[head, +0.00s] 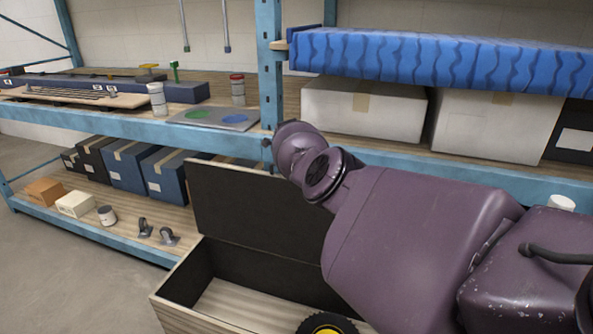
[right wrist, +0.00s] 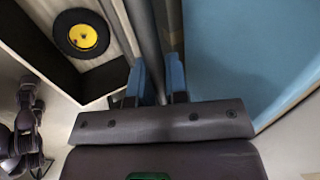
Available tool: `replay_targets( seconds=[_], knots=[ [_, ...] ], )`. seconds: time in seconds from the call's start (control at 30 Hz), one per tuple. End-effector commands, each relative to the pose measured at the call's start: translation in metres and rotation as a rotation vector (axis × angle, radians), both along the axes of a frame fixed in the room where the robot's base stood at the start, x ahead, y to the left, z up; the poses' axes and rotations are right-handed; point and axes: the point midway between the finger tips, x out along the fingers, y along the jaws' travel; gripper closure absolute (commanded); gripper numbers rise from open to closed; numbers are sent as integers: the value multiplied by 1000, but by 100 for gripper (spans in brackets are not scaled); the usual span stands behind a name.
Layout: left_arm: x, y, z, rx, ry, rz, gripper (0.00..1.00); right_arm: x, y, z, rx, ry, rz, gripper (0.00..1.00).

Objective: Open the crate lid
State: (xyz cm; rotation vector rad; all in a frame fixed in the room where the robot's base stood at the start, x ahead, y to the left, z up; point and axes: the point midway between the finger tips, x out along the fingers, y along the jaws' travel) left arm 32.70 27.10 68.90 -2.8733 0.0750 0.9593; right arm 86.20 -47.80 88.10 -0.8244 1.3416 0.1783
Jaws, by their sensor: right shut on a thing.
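The wooden crate (head: 181,312) stands at the lower middle of the head view, with dark inner walls. Its dark-faced lid (head: 245,205) is raised to a steep, near-upright angle at the back, and the crate mouth is open. In the right wrist view the lid (right wrist: 146,35) is seen nearly edge-on, running down between the blue fingers. My right gripper (right wrist: 155,82) is shut on the lid's edge. In the head view my purple right arm hides this gripper and the right side of the crate. My left gripper is in neither view.
A black wheel with a yellow hub (head: 328,325) lies in the crate; it also shows in the right wrist view (right wrist: 82,36). Blue shelving (head: 130,128) stands close behind, holding boxes, jars and casters. A long blue patterned item (head: 440,60) lies on the upper right shelf.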

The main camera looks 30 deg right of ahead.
Motion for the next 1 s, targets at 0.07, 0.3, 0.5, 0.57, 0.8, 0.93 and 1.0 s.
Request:
replay_targets(
  seconds=[0.07, 0.3, 0.5, 0.57, 0.8, 0.93, 1.0],
  knots=[
    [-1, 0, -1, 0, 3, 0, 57, -1, -1, 0, -4, 2, 1, 100],
    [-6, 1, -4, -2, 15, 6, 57, 0, -1, 1, -2, 1, 0, 61],
    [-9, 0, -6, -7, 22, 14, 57, 0, 0, 1, -2, 0, 0, 61],
    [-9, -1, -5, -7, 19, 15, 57, 0, 0, 3, -1, -1, 0, 61],
    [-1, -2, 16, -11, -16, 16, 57, -6, 9, 34, -1, -10, 0, 61],
    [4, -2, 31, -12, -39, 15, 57, -12, 16, 57, -1, -12, 0, 61],
    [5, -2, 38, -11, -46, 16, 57, -16, 20, 68, 0, -13, 0, 61]
  ],
)
